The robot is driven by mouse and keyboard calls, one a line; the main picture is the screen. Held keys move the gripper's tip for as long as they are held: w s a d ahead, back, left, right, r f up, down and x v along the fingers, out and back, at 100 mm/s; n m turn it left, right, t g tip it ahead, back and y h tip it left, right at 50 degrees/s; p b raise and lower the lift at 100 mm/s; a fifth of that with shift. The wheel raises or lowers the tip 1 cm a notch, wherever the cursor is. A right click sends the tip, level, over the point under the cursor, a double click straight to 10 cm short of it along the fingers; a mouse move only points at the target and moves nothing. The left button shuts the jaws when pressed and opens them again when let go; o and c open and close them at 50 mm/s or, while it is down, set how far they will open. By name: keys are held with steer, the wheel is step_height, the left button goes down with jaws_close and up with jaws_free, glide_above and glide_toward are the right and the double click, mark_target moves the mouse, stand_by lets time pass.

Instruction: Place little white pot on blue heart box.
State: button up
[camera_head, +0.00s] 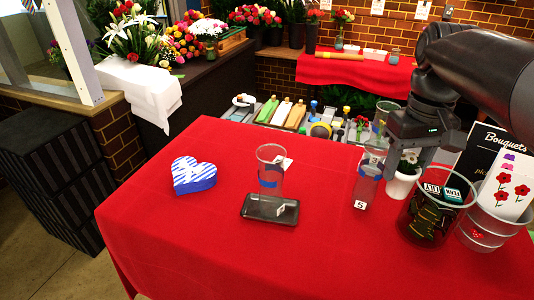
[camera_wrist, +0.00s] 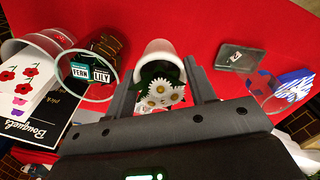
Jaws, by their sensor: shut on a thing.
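The little white pot (camera_head: 401,186) with white daisies is at the right of the red table in the head view. It also shows between my fingers in the wrist view (camera_wrist: 161,49). My gripper (camera_head: 408,158) points down from above and is shut on the pot. I cannot tell whether the pot still touches the table. The blue heart box (camera_head: 194,175), with blue and white stripes, lies flat at the table's left. It shows at the right edge of the wrist view (camera_wrist: 294,84). Its top is bare.
A clear vase (camera_head: 366,182) stands just left of the pot. A dark glass (camera_head: 430,213) and a metal bucket (camera_head: 487,229) stand right. The front table area is clear.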

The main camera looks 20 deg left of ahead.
steer(key=w+a+r+n, duration=0.2)
steer(key=w+a+n, duration=0.3)
steer(key=a, duration=0.4)
steer(key=n, duration=1.1)
glide_above(206, 177)
step_height(206, 177, down, 15)
steer(key=shift+w+a+f, duration=0.1)
steer(key=shift+a+f, duration=0.05)
steer(key=shift+f, duration=1.65)
steer(key=shift+f, duration=0.1)
steer(key=o, duration=1.2)
steer(key=shift+f, duration=0.1)
